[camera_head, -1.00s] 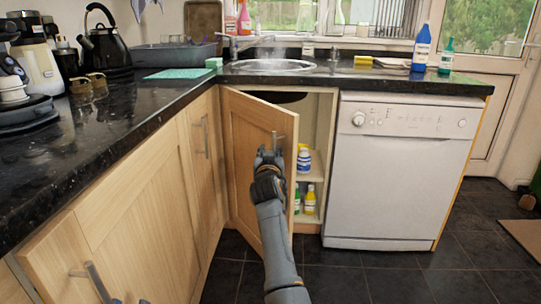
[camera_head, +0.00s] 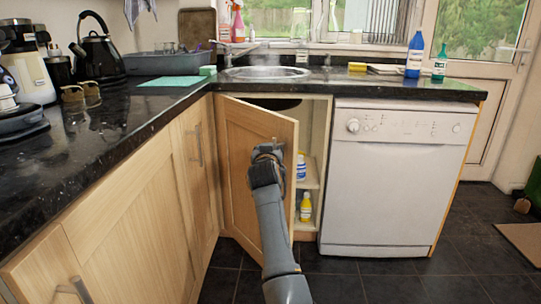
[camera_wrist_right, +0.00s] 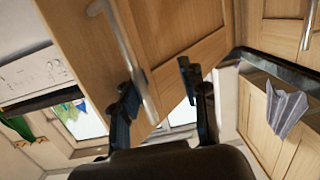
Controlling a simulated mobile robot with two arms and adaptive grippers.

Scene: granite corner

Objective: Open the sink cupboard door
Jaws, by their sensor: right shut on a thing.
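The sink cupboard door (camera_head: 240,150) is light wood, hinged at its left, and stands partly open toward me. Its bar handle (camera_head: 275,143) is near the free upper edge, mostly hidden behind my right gripper (camera_head: 267,152). In the right wrist view the metal handle (camera_wrist_right: 125,45) runs down between my right gripper's two fingers (camera_wrist_right: 157,80), which are shut on it. Inside the cupboard (camera_head: 312,150) a white-and-blue bottle (camera_head: 301,168) stands on a shelf and a yellow bottle (camera_head: 306,208) below. My left gripper is not in view.
A white dishwasher (camera_head: 388,180) stands right of the cupboard. Closed wooden cupboards (camera_head: 140,215) with bar handles line the left. The sink (camera_head: 268,73) is in the dark worktop above. Dark tiled floor (camera_head: 350,278) in front is clear.

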